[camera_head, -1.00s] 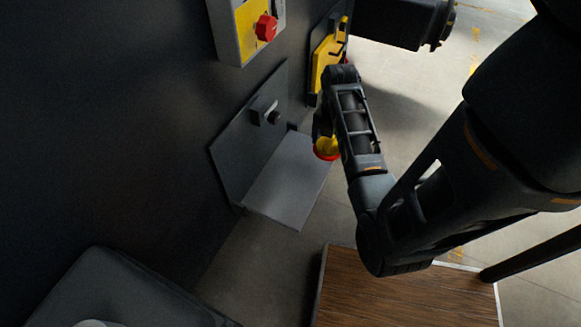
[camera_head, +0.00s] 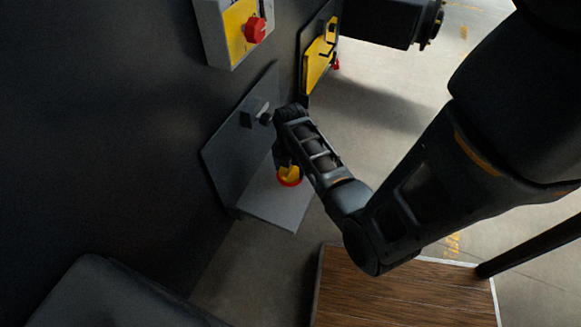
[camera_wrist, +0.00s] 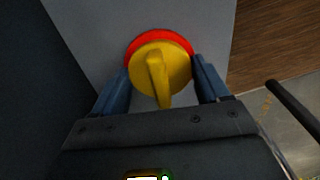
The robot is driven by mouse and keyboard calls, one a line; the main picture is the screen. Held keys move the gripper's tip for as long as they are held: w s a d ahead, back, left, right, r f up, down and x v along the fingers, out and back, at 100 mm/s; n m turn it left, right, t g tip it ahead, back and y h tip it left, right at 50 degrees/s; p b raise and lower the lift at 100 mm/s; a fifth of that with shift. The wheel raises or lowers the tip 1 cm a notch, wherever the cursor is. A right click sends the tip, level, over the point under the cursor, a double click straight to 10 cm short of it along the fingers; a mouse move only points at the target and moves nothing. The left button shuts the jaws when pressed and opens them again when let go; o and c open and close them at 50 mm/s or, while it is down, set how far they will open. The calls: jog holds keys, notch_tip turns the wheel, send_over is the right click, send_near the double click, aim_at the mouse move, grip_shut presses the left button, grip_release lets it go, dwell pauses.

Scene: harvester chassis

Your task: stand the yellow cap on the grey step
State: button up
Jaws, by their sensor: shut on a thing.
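The yellow cap (camera_head: 291,173) has a red rim and a raised yellow grip bar. It shows in the head view at the end of my arm and in the wrist view (camera_wrist: 160,66) between the two fingers. My gripper (camera_wrist: 162,80) is shut on the cap, one blue finger at each side; in the head view my gripper (camera_head: 284,160) is partly hidden by the wrist. The grey step (camera_head: 262,205) is a flat plate jutting from the dark wall. The cap appears over it, also in the wrist view (camera_wrist: 90,30). I cannot tell whether they touch.
An upright grey plate with a small fitting (camera_head: 252,112) stands behind the step. A box with a red knob (camera_head: 256,30) and a yellow panel (camera_head: 318,62) are on the wall above. A wooden-topped surface (camera_head: 400,290) lies in front.

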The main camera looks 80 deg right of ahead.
jog(key=shift+f, duration=0.2)
jog(key=o, duration=1.3)
